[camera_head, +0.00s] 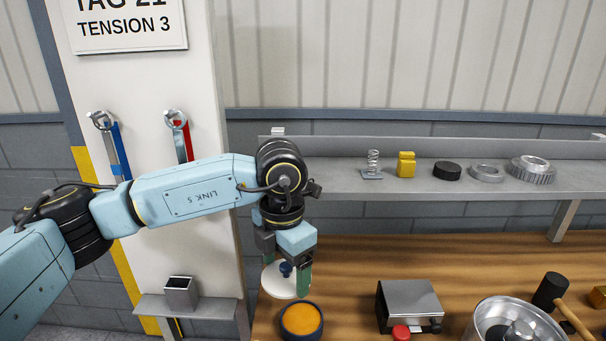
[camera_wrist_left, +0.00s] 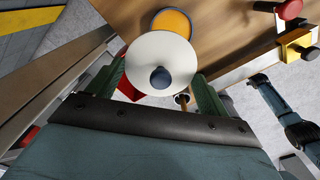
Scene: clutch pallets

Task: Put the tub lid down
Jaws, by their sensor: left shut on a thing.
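The tub lid (camera_head: 279,284) is a white disc with a dark blue knob (camera_head: 286,269). My left gripper (camera_head: 287,278) points down and is shut on the lid by its knob. In the left wrist view the lid (camera_wrist_left: 162,54) lies between the green fingers, knob (camera_wrist_left: 160,78) towards me. A dark round tub (camera_head: 301,335) with orange contents stands on the wooden table, just in front of the lid. In the left wrist view the lid overlaps part of the tub's orange top (camera_wrist_left: 173,21). The exact gap between lid and table is unclear.
A metal box (camera_head: 408,303) with a red knob (camera_head: 401,332) stands right of the tub. A metal pot (camera_head: 495,315) and a mallet (camera_head: 550,291) are farther right. A shelf (camera_head: 335,180) with small parts runs behind. Bare table (camera_head: 345,270) lies right of the gripper.

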